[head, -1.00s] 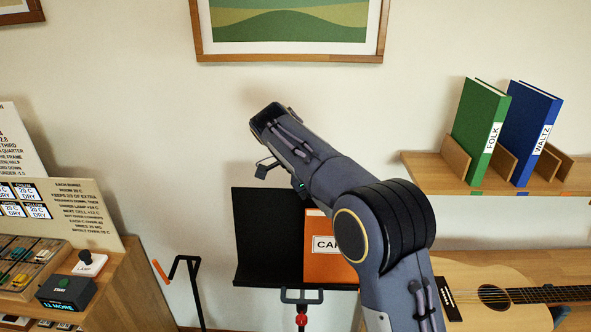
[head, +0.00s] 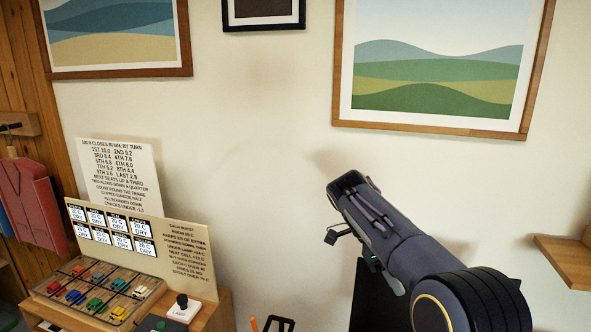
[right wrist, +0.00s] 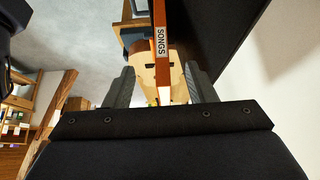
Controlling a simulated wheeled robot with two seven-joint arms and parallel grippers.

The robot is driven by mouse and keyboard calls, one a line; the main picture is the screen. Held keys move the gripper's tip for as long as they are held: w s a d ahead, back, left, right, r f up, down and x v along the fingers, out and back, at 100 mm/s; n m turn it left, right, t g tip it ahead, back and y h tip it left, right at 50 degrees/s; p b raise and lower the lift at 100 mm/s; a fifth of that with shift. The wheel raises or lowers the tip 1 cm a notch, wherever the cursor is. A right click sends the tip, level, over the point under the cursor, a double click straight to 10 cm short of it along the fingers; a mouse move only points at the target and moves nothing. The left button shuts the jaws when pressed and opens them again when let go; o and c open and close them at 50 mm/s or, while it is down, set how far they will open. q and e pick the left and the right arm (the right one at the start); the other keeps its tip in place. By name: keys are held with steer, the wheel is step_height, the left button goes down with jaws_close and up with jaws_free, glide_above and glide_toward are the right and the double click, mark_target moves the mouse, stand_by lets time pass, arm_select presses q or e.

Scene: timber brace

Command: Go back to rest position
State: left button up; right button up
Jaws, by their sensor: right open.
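My right gripper (head: 338,190) is raised in front of the wall in the head view, its arm coming in from the lower right; its fingertips are hard to make out there. In the right wrist view its two fingers (right wrist: 163,88) stand apart. An orange book (right wrist: 160,15) with "SONGS" on its spine shows beyond and between them; the jaws are not closed on it. The black music stand (head: 372,297) is mostly hidden behind my right arm in the head view. My left gripper is not in view.
A wooden cabinet (head: 205,318) at the lower left bears a tray of small coloured items (head: 60,298), a lamp switch (head: 182,308) and instruction boards (head: 125,180). A shelf (head: 565,262) juts out at the right edge. Framed pictures hang above. The wall space left of my arm is clear.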

steer(key=s+d+f+n+t+y, duration=0.1)
steer(key=s+d+n+y, duration=0.35)
steer(key=s, duration=0.35)
steer(key=s+d+f+n+t+y, duration=0.1)
steer(key=s+d+n+t+y, duration=0.15)
steer(key=s+n, duration=0.45)
steer(key=s+a+f+n+t+y, duration=0.1)
steer(key=s+a+f+n+t, duration=0.1)
steer(key=s, duration=0.6)
steer(key=s+a+f+n+t+y, duration=0.2)
steer(key=s+a+f+n, duration=0.2)
steer(key=s+n, duration=0.2)
steer(key=shift+s+a, duration=0.3)
steer(key=shift+s, duration=0.75)
steer(key=shift+f, duration=0.1)
